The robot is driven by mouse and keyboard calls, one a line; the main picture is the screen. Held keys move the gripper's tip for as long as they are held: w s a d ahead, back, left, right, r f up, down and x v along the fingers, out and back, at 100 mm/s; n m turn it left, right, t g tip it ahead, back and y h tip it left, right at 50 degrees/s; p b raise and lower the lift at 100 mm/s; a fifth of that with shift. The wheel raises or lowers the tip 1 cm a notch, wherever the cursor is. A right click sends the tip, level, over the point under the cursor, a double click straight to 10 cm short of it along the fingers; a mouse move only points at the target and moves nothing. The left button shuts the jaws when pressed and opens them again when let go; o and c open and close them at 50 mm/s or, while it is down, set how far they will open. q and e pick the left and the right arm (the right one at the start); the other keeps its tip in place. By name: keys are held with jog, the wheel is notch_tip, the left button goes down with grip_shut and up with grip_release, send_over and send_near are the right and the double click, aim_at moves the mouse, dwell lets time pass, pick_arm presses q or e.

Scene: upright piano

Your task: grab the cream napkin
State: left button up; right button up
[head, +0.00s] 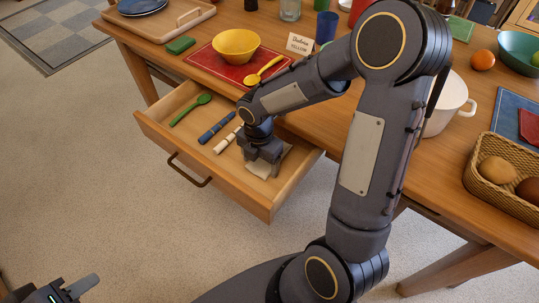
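A cream napkin (264,170), a flat pale cloth, lies in the right front part of the open drawer (230,191). My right gripper (264,163) points down into the drawer, right over the napkin, and covers part of it. Its fingertips are at or very near the cloth; whether they are shut on it cannot be told. My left gripper (72,290) is low at the bottom left edge, away from the drawer, only partly in view.
The drawer also holds a green spoon (190,110), a blue roll (216,127) and a cream-white roll (228,140). Above it, a yellow bowl (236,44) stands on a red mat (207,61). A white pot (449,105) and bread basket (480,180) stand right of my arm.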

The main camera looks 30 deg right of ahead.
jog(key=c, duration=0.7)
jog(key=shift+r, duration=0.1)
